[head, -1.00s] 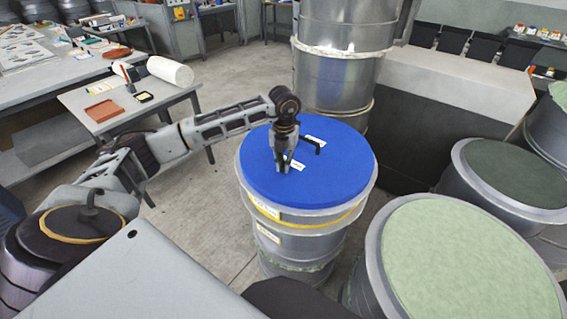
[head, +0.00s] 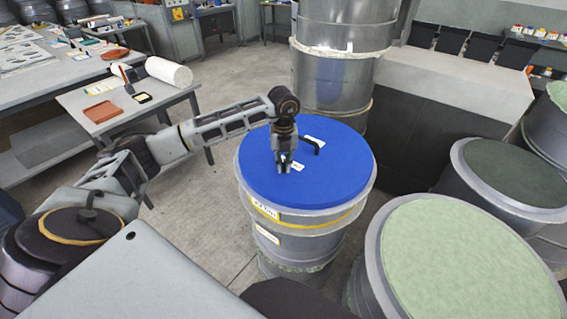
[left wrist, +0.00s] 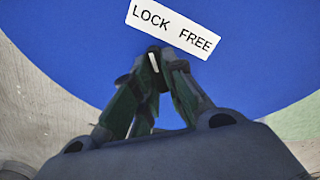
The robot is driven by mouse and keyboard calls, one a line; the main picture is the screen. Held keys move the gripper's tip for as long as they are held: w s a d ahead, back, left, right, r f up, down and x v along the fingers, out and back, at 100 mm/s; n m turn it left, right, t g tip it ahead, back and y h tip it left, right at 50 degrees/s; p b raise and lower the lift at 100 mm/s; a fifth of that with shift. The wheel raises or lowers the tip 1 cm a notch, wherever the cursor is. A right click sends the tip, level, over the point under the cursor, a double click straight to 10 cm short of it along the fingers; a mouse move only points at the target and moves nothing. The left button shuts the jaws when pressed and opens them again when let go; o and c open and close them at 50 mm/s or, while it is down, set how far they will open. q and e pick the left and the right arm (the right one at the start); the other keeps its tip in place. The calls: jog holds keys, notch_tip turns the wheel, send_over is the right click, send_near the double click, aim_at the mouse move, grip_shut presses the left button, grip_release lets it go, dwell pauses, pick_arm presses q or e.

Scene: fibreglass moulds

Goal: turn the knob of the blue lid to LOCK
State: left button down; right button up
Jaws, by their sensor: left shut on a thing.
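The blue lid (head: 340,180) lies flat on a grey drum. My left gripper (head: 284,168) points down at the lid's middle and is shut on the knob, which the fingers mostly hide. In the left wrist view my left gripper (left wrist: 153,65) has its fingertips close together, with a narrow pale strip between them. The white label (left wrist: 172,28) reads LOCK on the left and FREE on the right, just beyond the fingertips. The strip's tip lies below the LOCK half; its exact setting is hard to tell. My right gripper is not in view.
Drums with pale green (head: 455,260) and dark green (head: 515,172) tops stand at the right. A tall metal drum (head: 340,75) is behind. A small table (head: 170,95) and bare floor lie left.

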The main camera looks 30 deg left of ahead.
aim_at(283, 164)
pick_arm(q)
jog(key=c, duration=1.5)
grip_release()
jog(key=shift+r, duration=0.9)
notch_tip(283, 164, up, 10)
jog(key=shift+r, duration=0.1)
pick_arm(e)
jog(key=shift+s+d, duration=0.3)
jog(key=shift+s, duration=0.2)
pick_arm(q)
jog(key=shift+s, duration=0.1)
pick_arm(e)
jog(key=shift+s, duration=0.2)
